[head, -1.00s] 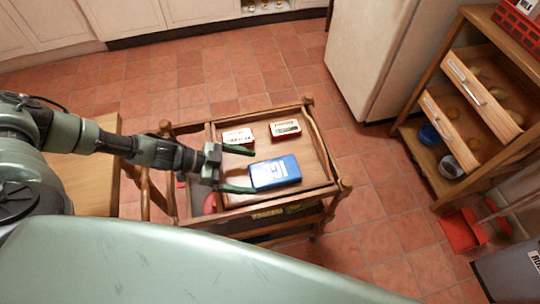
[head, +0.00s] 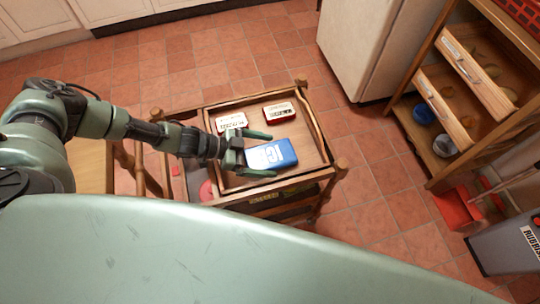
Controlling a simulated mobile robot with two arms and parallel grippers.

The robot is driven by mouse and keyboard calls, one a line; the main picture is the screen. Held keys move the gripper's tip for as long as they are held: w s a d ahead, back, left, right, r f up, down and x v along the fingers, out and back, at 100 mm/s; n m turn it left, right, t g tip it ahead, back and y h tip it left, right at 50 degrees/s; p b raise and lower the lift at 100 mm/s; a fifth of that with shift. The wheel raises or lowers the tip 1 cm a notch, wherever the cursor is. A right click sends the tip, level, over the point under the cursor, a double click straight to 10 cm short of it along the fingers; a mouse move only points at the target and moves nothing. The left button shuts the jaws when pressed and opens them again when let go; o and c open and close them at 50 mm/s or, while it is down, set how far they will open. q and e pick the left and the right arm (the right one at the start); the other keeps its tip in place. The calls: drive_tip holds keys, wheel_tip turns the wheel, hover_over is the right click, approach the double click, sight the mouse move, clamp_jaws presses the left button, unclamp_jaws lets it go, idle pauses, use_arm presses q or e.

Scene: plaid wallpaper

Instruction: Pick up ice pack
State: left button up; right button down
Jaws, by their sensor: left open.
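The ice pack (head: 272,154) is a flat blue block with white lettering. It lies on the wooden tray top of a small cart (head: 310,172). My left gripper (head: 262,155) comes in from the left and is open. Its two green fingers reach along the far and near sides of the ice pack's left end. I cannot tell whether they touch it. My right gripper is not in view.
Two red-and-white tins, one on the left (head: 231,122) and one on the right (head: 279,112), lie behind the ice pack on the tray. A wooden shelf unit (head: 447,110) with tilted drawers and a grey bin (head: 508,249) stand at the right. Tiled floor is clear around the cart.

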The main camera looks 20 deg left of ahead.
use_arm(q)
drive_tip(key=c, duration=1.6)
drive_tip(key=shift+r, duration=0.1)
